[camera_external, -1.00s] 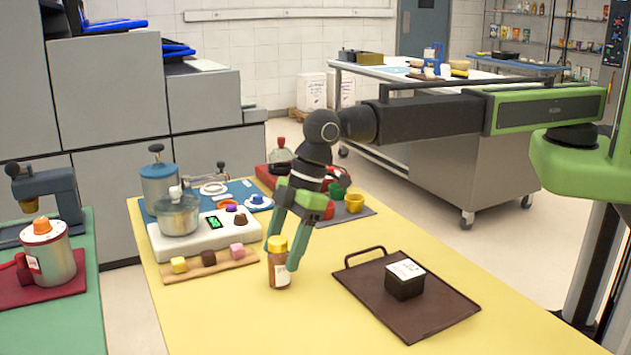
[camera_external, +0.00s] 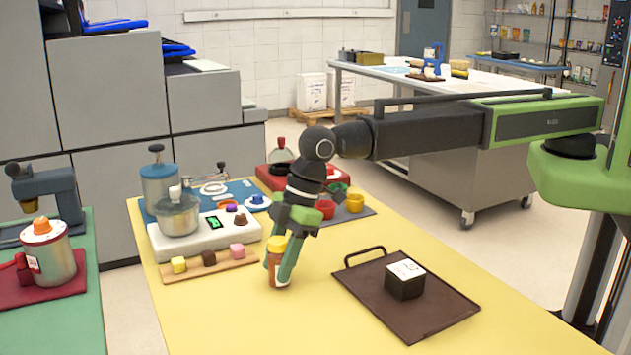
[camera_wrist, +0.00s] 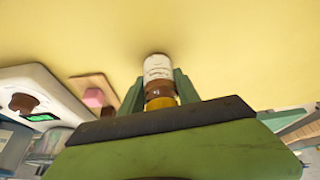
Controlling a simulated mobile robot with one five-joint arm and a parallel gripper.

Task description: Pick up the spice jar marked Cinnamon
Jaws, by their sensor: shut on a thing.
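The spice jar (camera_external: 276,268) is brown with a yellow lid and a pale label. It stands on the yellow table and looks upright. My gripper (camera_external: 279,270) comes down from above and is shut on it, with one green finger on each side. In the wrist view the jar (camera_wrist: 158,75) sits between my fingers (camera_wrist: 157,92), its white label facing the camera. The writing on the label is too small and blurred to read.
A wooden board (camera_external: 212,266) with small coloured cubes lies left of the jar. A brown tray (camera_external: 440,308) holding a black box (camera_external: 404,284) lies to the right. The table front is clear.

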